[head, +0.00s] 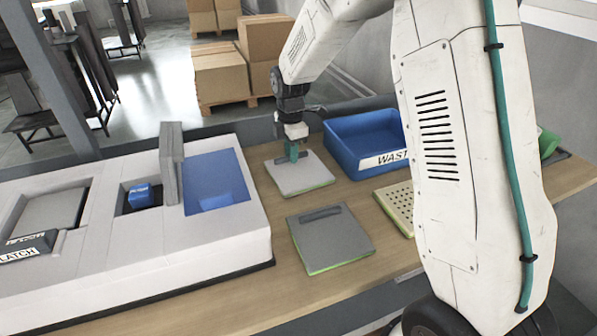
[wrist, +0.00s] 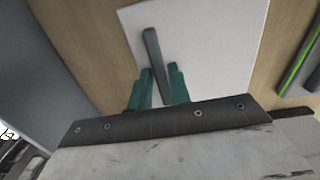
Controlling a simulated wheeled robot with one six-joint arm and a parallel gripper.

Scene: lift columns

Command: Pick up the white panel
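The white panel (head: 312,178) lies flat on the wooden table, with a green edge and a dark bar handle across its far part. In the wrist view the white panel (wrist: 215,35) fills the top middle, with its dark handle (wrist: 153,45) running away from me. My gripper (head: 293,152) points down at the handle. In the wrist view its two teal fingers (wrist: 160,70) stand apart, one on each side of the handle's near end. I see a small gap beside the handle; whether either finger touches it I cannot tell.
A grey panel (head: 330,238) with a handle lies nearer on the table. A blue waste bin (head: 350,137) stands to the right, near a perforated beige plate (head: 397,205). A white fixture (head: 130,235) with recesses and an upright grey plate (head: 171,165) stands at left.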

